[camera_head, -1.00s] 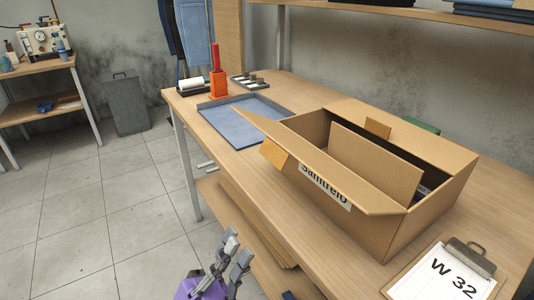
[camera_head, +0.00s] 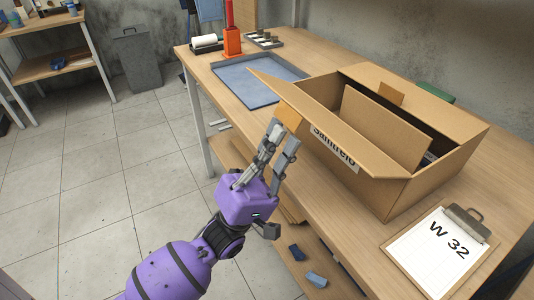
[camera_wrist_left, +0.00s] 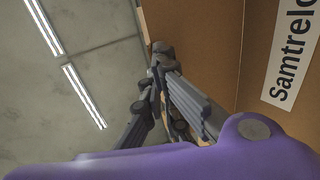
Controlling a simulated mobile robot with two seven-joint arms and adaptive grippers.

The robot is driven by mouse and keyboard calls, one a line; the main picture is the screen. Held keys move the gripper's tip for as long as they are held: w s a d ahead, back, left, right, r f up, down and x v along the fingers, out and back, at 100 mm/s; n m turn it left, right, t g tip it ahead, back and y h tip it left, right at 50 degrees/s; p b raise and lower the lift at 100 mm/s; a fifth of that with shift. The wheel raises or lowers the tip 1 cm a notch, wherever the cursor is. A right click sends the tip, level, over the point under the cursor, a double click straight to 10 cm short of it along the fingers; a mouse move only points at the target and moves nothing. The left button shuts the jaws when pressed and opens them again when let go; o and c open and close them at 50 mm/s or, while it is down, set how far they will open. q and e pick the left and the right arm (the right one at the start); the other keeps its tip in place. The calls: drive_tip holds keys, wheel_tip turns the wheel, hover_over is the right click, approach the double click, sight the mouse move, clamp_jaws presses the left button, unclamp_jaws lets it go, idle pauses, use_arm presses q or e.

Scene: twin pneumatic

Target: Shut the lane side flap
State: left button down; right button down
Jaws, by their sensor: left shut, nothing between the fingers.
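An open cardboard box (camera_head: 430,185) stands on the wooden bench. Its near, aisle-side flap (camera_head: 345,135) sticks outward and slopes over the box's printed "Samtrelo" label (camera_head: 334,148). An orange-tan tab (camera_head: 288,117) hangs at the near left part of this flap. My purple left gripper (camera_head: 284,138) is shut and empty, pointing up just below and in front of that tab; I cannot tell whether it touches. In the left wrist view my fingers (camera_wrist_left: 160,82) are beside the brown cardboard, with the label (camera_wrist_left: 292,55) at right. My right gripper is not in view.
Blue pieces (camera_head: 316,279) lie on the lower shelf. The aisle floor is clear.

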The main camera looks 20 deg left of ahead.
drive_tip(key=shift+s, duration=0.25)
